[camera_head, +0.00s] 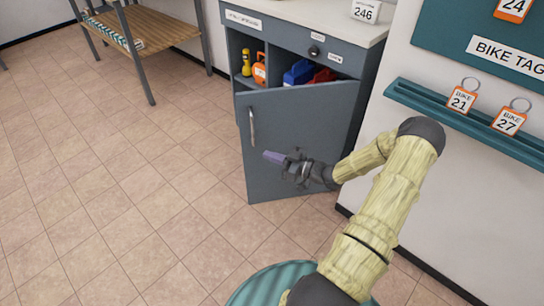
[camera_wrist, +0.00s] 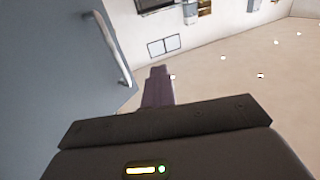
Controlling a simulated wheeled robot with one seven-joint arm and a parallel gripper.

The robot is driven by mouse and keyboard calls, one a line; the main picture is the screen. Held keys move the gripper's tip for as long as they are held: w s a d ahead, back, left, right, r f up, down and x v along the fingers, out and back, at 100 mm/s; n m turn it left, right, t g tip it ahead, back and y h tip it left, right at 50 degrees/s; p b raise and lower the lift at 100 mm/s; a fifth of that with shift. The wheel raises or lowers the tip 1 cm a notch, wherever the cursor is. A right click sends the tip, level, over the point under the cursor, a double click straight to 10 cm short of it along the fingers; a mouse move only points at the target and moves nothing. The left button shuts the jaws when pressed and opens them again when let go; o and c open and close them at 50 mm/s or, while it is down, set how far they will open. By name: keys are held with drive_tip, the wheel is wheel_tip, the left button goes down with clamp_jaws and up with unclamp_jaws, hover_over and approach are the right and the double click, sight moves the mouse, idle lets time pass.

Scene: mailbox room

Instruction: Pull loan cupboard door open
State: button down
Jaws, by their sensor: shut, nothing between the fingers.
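The loan cupboard (camera_head: 356,26) is blue-grey with a pale top. Its door (camera_head: 300,125) stands ajar, swung outward, with the inside showing above the door's top edge. The door's silver handle (camera_head: 252,127) is a vertical bar near its left edge. My gripper (camera_head: 272,157) is shut and empty, in front of the door, to the right of and below the handle. In the wrist view the door (camera_wrist: 50,70) fills the left side with its handle (camera_wrist: 112,48) up and left of my shut fingers (camera_wrist: 158,88). I see no contact with the handle.
Inside the cupboard are a yellow torch (camera_head: 246,62), an orange item (camera_head: 259,70), a blue item (camera_head: 298,72) and a red item. A wooden-shelf bench (camera_head: 160,35) stands at back left. A teal tag rail (camera_head: 470,122) is on the right wall. The tiled floor at left is clear.

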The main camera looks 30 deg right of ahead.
idle(0.3)
drive_tip(key=c, duration=1.6)
unclamp_jaws()
drive_tip(key=shift+c, duration=0.2)
drive_tip(key=shift+d, duration=0.1)
drive_tip(key=p+v, duration=0.2)
drive_tip(key=v, duration=1.5)
drive_tip(key=shift+s+d, duration=0.1)
